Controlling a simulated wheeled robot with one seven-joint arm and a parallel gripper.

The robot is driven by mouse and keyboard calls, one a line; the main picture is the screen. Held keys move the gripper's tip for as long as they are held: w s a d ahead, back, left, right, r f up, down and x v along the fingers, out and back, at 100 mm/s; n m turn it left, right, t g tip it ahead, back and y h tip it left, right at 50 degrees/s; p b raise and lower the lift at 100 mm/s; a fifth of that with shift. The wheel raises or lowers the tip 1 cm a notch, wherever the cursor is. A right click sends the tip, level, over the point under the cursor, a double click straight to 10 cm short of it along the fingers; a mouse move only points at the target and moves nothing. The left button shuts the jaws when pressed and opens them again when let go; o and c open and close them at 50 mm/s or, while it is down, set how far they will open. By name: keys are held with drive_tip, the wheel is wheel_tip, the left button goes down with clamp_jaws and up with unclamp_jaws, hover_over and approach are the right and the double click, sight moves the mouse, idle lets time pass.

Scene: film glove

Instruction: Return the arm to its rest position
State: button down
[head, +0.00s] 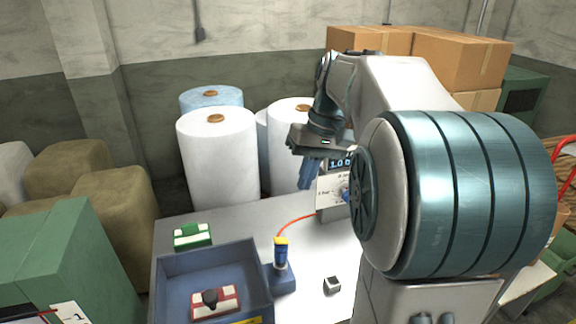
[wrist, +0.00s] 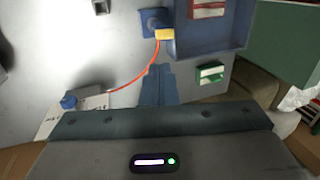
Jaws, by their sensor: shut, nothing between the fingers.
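My gripper (head: 306,176) hangs above the back part of the grey table (head: 235,222), in front of the white rolls. Its blue fingers point down and are together, with nothing between them. In the wrist view the shut fingers (wrist: 158,84) show over the table, beside the orange cable. My arm reaches in from the right and covers part of the table and of the device with a dial and a lit display (head: 333,188).
A blue tray (head: 262,283) holds a red-and-white block (head: 228,299). A green-and-white block (head: 192,236) lies behind it. A blue tool with a yellow top (head: 281,252) stands right of the tray. A small grey block (head: 332,285) is further right. Large rolls (head: 218,150) stand behind.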

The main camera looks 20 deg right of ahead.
drive_tip(key=shift+a, duration=0.1)
drive_tip(key=s+a+f+t+h, duration=0.1)
drive_tip(key=s+a+f, duration=0.3)
drive_tip(key=s, duration=0.3)
drive_tip(key=s+a+f+t+h, duration=0.2)
drive_tip(key=s+a+f, duration=0.2)
drive_tip(key=s+f, duration=0.3)
drive_tip(key=shift+s+n, duration=0.15)
drive_tip(key=shift+n, duration=0.15)
drive_tip(key=shift+a, duration=0.1)
idle(1.6)
